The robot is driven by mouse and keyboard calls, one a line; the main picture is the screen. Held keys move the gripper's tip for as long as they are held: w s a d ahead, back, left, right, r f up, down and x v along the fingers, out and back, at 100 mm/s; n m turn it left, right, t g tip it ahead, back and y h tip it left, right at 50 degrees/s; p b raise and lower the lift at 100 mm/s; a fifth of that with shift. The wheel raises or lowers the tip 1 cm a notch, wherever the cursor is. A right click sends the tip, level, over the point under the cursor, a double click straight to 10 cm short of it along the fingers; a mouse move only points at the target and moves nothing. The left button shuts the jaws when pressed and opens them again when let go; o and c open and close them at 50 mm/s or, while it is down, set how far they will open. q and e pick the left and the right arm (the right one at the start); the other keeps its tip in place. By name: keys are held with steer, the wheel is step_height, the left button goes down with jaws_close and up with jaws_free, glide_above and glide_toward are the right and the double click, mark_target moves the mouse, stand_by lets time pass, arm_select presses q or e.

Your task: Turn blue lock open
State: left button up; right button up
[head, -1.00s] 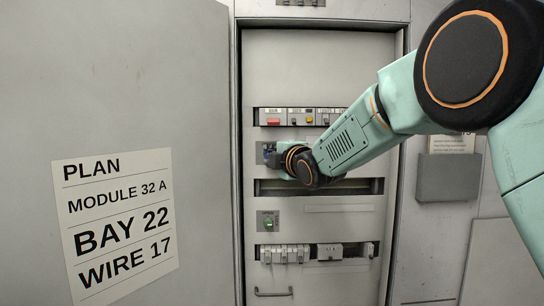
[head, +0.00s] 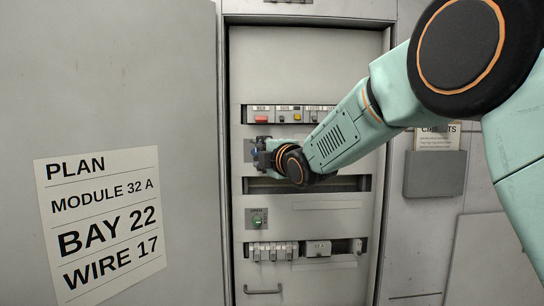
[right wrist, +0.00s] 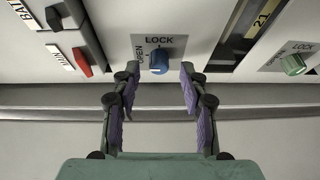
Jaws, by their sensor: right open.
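The blue lock (right wrist: 159,60) is a round knob on a grey plate marked LOCK above it and OPEN to its left in the right wrist view. Its pointer's exact direction is hard to read. My right gripper (right wrist: 160,74) is open, with one purple-padded finger on each side of the knob. There is a gap on both sides, and the jaws are empty. In the head view my right gripper (head: 264,154) is at the lock's plate (head: 248,150) and hides most of the knob. My left gripper is not in view.
A green knob (head: 257,221) sits lower on the panel, and also shows in the right wrist view (right wrist: 293,64). A red switch (right wrist: 82,62) is left of the blue lock there. A dark slot (head: 345,183) lies below the gripper. A large door (head: 110,80) stands at left.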

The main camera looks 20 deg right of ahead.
steer(key=s+d, duration=0.1)
steer(key=s, duration=1)
steer(key=shift+r, duration=0.3)
steer(key=shift+d, duration=0.1)
steer(key=s+f+m+g+b, duration=0.2)
steer(key=s+f+m+g, duration=0.3)
steer(key=f, duration=0.9)
steer(key=s+f+m+h+b, duration=0.1)
steer(key=s+f+m+b, duration=0.15)
steer(key=f+m, duration=0.75)
steer(key=s+f+m+g+b, duration=0.2)
steer(key=s+f+g+b, duration=0.15)
steer(key=f, duration=1.35)
steer(key=s+a+f+m+g+b, duration=0.1)
steer(key=s+f+g+b, duration=0.8)
steer(key=s+f, duration=2.4)
step_height(320, 180, down, 2)
steer(key=shift+s+m+h+b, duration=0.3)
steer(key=shift+m+h+b, duration=0.1)
steer(key=shift+m+b, duration=0.4)
